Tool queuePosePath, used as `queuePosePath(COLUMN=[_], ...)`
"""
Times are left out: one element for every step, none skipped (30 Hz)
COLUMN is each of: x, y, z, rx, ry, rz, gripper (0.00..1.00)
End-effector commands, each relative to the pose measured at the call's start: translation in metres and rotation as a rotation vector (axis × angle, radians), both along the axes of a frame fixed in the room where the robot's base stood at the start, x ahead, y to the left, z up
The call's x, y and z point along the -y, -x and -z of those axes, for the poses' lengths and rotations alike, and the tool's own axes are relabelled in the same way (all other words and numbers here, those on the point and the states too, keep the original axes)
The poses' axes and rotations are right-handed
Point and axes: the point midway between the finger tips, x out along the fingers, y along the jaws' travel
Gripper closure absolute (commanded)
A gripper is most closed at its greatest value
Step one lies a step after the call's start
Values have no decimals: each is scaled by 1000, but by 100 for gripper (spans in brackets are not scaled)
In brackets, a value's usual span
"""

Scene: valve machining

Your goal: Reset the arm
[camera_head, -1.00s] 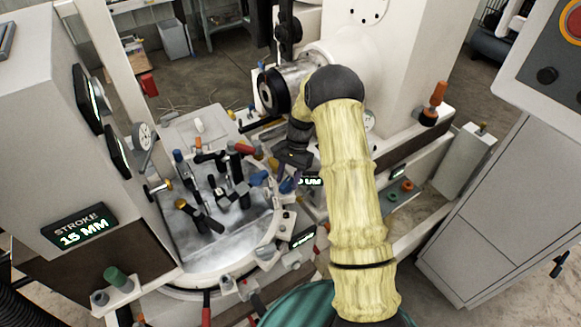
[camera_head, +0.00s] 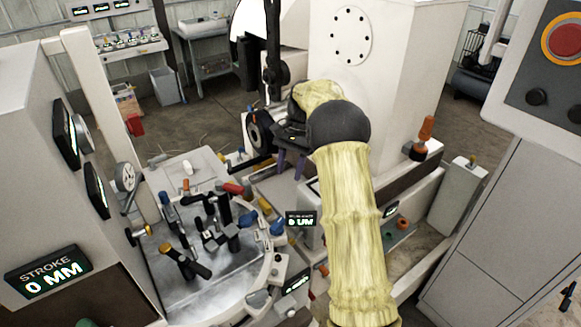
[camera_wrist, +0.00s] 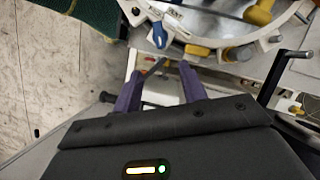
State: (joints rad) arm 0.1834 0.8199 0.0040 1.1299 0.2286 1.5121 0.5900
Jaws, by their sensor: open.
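My gripper (camera_head: 289,168) is open and empty. Its purple fingers point down in the head view, beside the machine's round spindle (camera_head: 258,128). My arm, in a yellow sleeve, is bent and hides part of the spindle and the machine body behind it. In the wrist view my gripper (camera_wrist: 162,75) shows two spread purple fingers with nothing between them. Beyond them is the rim of the round worktable (camera_wrist: 203,38), with blue and yellow knobs. The fingers appear apart from the rim.
The worktable (camera_head: 213,285) carries several clamps and levers at lower left. A stroke display (camera_head: 48,278) reads 0 MM. A white machine column (camera_head: 385,60) stands behind my arm. A control panel with a red button (camera_head: 566,40) is at the right edge. Open floor lies behind the machine.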

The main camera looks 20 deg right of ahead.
Motion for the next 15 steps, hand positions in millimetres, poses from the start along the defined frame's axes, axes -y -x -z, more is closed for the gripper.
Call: queuePosePath(x=[2,2,3,3,3,3,3,3,3,3,3,3,3,3,3], y=[-1,-2,-2,-2,-2,-2,-2,-2,-2,-2,-2,-2,-2,-2,-2], z=[-4,-5,-7,-8,-9,-9,-9,-9,-9,-9,-9,-9,-9,-9,-9], rx=[1,1,0,0,-1,-2,-2,-2,-2,-2,-2,-2,-2,-2,-2], ry=[1,0,1,0,1,0,0,0,0,0,0,0,0,0,0], rz=[0,1,1,1,1,1,1,1,1,1,1,1,1,1,1], gripper=[58,58,58,58,58,58,58,58,58,58,58,58,58,58,58])
